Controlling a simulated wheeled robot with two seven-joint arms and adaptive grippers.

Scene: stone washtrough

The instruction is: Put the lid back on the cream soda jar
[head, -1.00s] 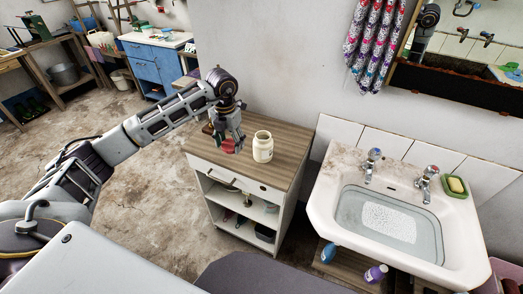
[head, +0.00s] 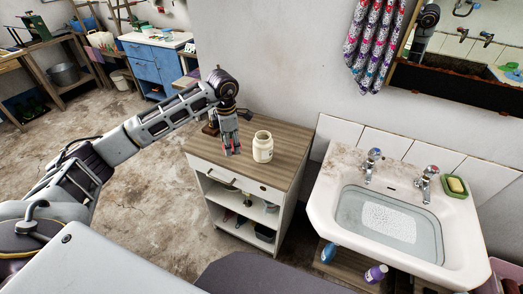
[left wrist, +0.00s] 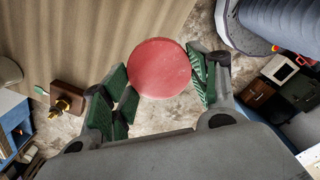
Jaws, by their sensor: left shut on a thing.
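The cream soda jar (head: 263,147) stands upright and open-topped on the wooden top of the small cabinet. My left gripper (head: 231,149) is just left of the jar, apart from it, pointing down over the cabinet's left part. It is shut on the round red lid (left wrist: 160,69), which sits between the green finger pads in the left wrist view. In the head view only a little red shows between the fingers. The jar is not seen in the left wrist view. My right gripper is not in view.
The cabinet top (head: 285,138) is bare right of the jar. A small dark object (head: 210,128) stands at its back left, behind my gripper. A white sink (head: 335,215) with water, taps and a green soap dish (head: 455,186) is to the right.

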